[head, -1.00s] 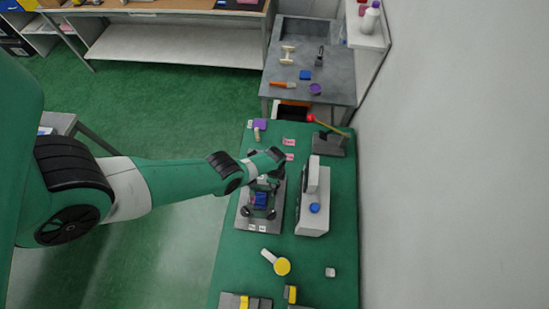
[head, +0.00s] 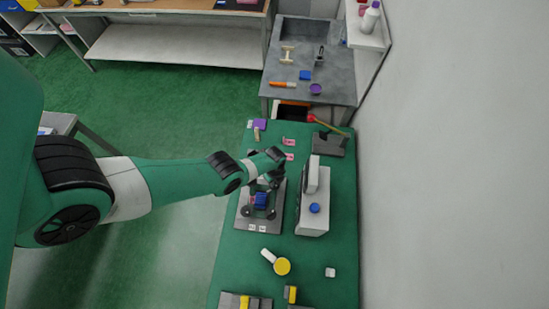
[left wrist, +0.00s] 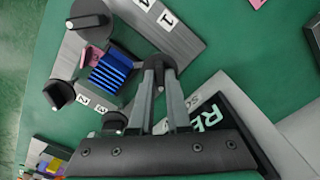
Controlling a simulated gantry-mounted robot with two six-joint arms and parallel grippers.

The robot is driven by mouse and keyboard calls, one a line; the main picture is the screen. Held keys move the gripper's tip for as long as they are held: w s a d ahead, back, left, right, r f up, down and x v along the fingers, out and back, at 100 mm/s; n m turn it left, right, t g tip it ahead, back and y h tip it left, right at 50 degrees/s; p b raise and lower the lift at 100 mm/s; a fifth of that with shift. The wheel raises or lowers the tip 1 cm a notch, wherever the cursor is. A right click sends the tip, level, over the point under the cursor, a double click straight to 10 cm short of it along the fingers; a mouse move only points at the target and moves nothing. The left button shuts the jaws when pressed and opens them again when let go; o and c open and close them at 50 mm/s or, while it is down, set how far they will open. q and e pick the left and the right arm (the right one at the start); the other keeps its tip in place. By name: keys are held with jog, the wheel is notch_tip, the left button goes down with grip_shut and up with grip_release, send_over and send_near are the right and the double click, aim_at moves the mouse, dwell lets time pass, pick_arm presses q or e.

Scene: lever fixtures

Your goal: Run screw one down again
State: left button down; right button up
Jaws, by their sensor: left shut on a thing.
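The grey fixture plate (head: 243,222) lies on the green bench in the head view. It carries a blue finned block (head: 260,200), which also shows in the left wrist view (left wrist: 112,70) beside a pink piece (left wrist: 92,57). Black screw knobs stand at the plate's corners, next to number labels. My left gripper (head: 269,180) is above the plate's far right corner. In the left wrist view its fingers (left wrist: 160,80) are shut on the black knob of screw one (left wrist: 159,62), near the label 1 (left wrist: 166,20). The other knobs (left wrist: 88,18) are free. My right gripper is out of view.
A pale grey box unit (head: 313,215) with a blue knob stands close to the plate's right. A black-grey lever base (head: 328,144) with a red-tipped lever is behind it. A yellow-and-white object (head: 282,266) lies in front. Bench between them is clear.

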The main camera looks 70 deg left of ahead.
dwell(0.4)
pick_arm(q)
jog(key=c, duration=0.9)
grip_release()
jog(key=shift+r, duration=0.1)
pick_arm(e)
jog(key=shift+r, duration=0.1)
